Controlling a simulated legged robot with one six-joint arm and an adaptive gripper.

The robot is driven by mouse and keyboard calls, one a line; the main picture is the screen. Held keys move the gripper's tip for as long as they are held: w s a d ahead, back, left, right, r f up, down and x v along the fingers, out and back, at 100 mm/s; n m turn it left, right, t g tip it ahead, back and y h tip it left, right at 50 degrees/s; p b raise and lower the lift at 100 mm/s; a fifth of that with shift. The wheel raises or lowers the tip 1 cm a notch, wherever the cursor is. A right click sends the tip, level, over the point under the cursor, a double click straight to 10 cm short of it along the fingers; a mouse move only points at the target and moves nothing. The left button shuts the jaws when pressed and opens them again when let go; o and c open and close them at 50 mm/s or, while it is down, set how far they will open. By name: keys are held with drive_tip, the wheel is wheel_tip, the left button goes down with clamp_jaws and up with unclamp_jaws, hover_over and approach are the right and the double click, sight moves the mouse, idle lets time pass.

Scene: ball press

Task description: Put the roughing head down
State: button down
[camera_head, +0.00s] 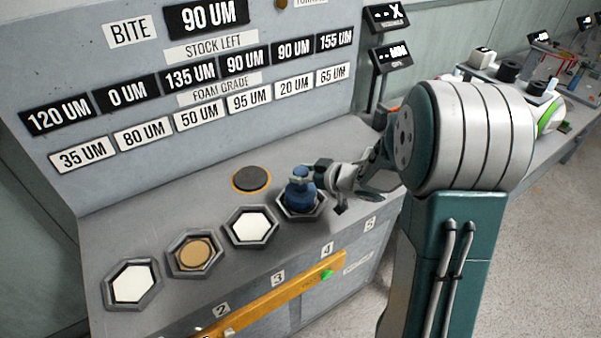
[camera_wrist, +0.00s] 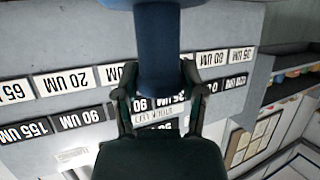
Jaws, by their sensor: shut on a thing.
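The roughing head appears to be the blue, bottle-shaped piece (camera_head: 300,194) with a narrow neck and a wider base. It stands upright at the rightmost visible hexagonal socket (camera_head: 322,208). Whether its base touches the socket floor cannot be told. My gripper (camera_head: 311,172) reaches in from the right and is shut on the neck.
Left of it are hexagonal sockets with a white pad (camera_head: 250,228), a tan disc (camera_head: 195,253) and another white pad (camera_head: 132,283). A dark round pad (camera_head: 251,180) lies behind on bare bench. The label panel (camera_head: 120,55) rises behind. A yellow rail (camera_head: 285,297) runs along the front.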

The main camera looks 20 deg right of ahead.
drive_tip(key=shift+d, duration=0.3)
drive_tip(key=shift+c, duration=1)
unclamp_jaws()
drive_tip(key=shift+f, duration=0.1)
drive_tip(key=shift+o, duration=0.2)
drive_tip(key=shift+a, duration=0.45)
